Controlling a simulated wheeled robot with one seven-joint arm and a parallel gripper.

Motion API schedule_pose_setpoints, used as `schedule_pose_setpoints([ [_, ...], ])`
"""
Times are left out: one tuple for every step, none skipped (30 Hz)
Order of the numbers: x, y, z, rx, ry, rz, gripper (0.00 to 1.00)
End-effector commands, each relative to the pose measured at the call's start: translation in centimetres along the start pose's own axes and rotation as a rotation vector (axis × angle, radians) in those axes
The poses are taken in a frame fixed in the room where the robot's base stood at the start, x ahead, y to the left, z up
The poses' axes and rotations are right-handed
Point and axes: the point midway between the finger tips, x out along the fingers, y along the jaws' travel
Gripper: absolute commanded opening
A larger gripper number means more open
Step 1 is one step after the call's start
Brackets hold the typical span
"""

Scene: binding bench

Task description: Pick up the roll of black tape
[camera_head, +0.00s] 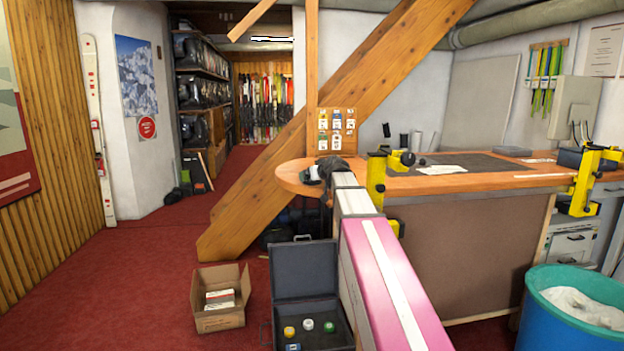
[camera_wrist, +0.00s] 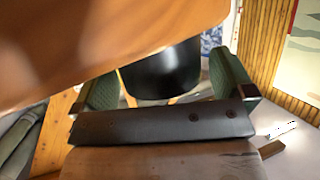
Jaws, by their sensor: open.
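My gripper (camera_head: 335,166) is at the rounded left end of the wooden bench top, and the head view shows it small and dark. In the wrist view its fingers (camera_wrist: 163,88), with green pads, stand apart. A smooth black rounded shape (camera_wrist: 160,70) shows between them; I cannot tell for sure that it is the roll of black tape, or how far off it is. No grip on it shows. In the head view, a small dark object (camera_head: 422,161) lies on the bench mat and a black cylinder (camera_head: 404,141) stands behind; neither is clearly the tape.
The bench top (camera_head: 450,184) carries yellow clamps (camera_head: 376,180). An open dark case (camera_head: 304,268) with small coloured round items and a cardboard box (camera_head: 219,319) stand on the floor. A blue bin (camera_head: 560,325) is at right. A slanted beam (camera_head: 300,155) rises behind the bench end.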

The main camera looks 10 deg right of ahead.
Motion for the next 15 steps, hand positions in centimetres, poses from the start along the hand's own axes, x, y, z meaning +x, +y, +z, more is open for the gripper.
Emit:
schedule_pose_setpoints([
  [1.04, 0.12, -0.11, 0.0, -0.001, 0.0, 1.0],
  [1.38, 0.13, -0.1, 0.0, -0.001, 0.0, 1.0],
  [1.7, 0.12, -0.08, 0.0, 0.0, 0.001, 1.0],
  [1.85, 0.11, -0.07, 0.0, 0.0, 0.001, 1.0],
  [1.93, 0.1, -0.05, 0.0, 0.0, 0.001, 1.0],
  [1.95, 0.08, -0.03, 0.0, 0.0, 0.001, 1.0],
  [1.92, 0.07, -0.02, 0.0, 0.001, 0.001, 1.0],
  [1.89, 0.06, -0.02, 0.0, 0.001, 0.001, 1.0],
  [1.86, 0.05, -0.01, 0.0, 0.001, 0.001, 1.0],
  [1.86, 0.05, -0.01, 0.0, 0.001, 0.001, 1.0],
  [1.86, 0.04, -0.01, 0.0, 0.001, 0.001, 1.0],
  [1.85, 0.05, -0.01, 0.0, 0.001, 0.001, 0.87],
  [1.85, 0.05, -0.01, 0.0, 0.001, 0.001, 0.77],
  [1.85, 0.05, -0.01, 0.0, 0.001, 0.001, 0.67],
  [1.85, 0.05, -0.01, 0.0, 0.001, 0.001, 0.55],
])
